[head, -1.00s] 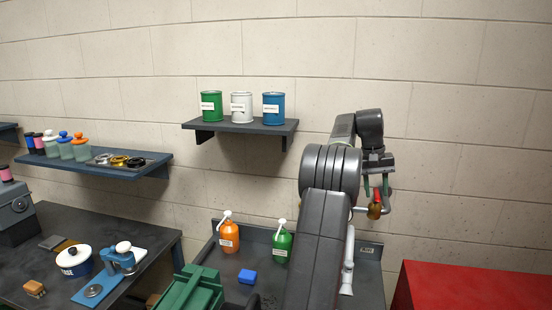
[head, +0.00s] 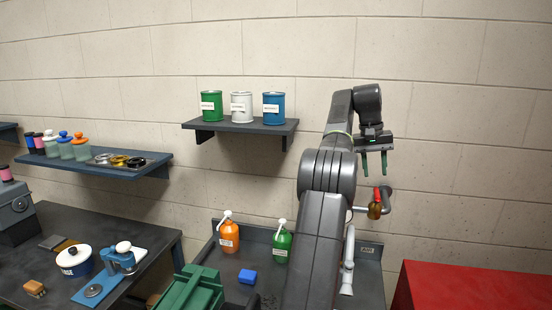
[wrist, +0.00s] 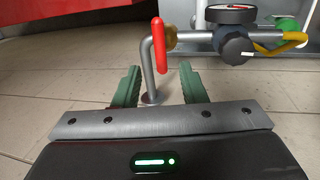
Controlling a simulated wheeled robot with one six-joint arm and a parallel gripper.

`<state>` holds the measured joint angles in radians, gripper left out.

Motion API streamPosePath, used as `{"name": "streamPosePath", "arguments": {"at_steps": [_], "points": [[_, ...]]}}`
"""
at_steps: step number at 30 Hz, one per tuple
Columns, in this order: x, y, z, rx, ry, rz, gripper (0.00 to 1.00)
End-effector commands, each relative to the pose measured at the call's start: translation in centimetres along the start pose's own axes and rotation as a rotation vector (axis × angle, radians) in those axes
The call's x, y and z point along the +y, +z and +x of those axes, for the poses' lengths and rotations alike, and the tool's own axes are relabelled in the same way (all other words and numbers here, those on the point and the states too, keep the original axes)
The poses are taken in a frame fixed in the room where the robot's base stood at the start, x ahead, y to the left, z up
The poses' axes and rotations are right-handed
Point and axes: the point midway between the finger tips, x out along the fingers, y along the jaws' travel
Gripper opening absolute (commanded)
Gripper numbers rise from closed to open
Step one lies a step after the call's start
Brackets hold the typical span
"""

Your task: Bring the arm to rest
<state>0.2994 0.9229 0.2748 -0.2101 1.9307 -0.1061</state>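My gripper (head: 374,168) is raised at the right in the head view, in front of the block wall. Its two green fingers point down and stand apart with nothing between them. The fingers also show in the wrist view (wrist: 161,88), open. Below the gripper, apart from it, is a bent metal pipe with a brass valve (head: 375,208). The valve's red lever (wrist: 160,45) stands out in the wrist view, beyond the fingertips. My arm hides part of the bench behind it.
A shelf (head: 240,127) with green, white and blue cans hangs left of my arm. Orange (head: 229,237) and green (head: 281,245) pump bottles stand on the bench below. A red cabinet (head: 470,288) is at the lower right. The wall area right of my gripper is clear.

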Motion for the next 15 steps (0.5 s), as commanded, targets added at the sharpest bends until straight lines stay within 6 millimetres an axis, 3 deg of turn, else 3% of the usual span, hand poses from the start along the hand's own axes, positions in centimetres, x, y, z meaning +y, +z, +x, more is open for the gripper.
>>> {"name": "streamPosePath", "arguments": {"at_steps": [2, 15], "points": [[0.0, 0.0, -0.8, 0.002, 0.0, 0.001, 0.38], [0.0, 0.1, 5.0, -0.003, 0.0, 0.001, 0.38]]}}
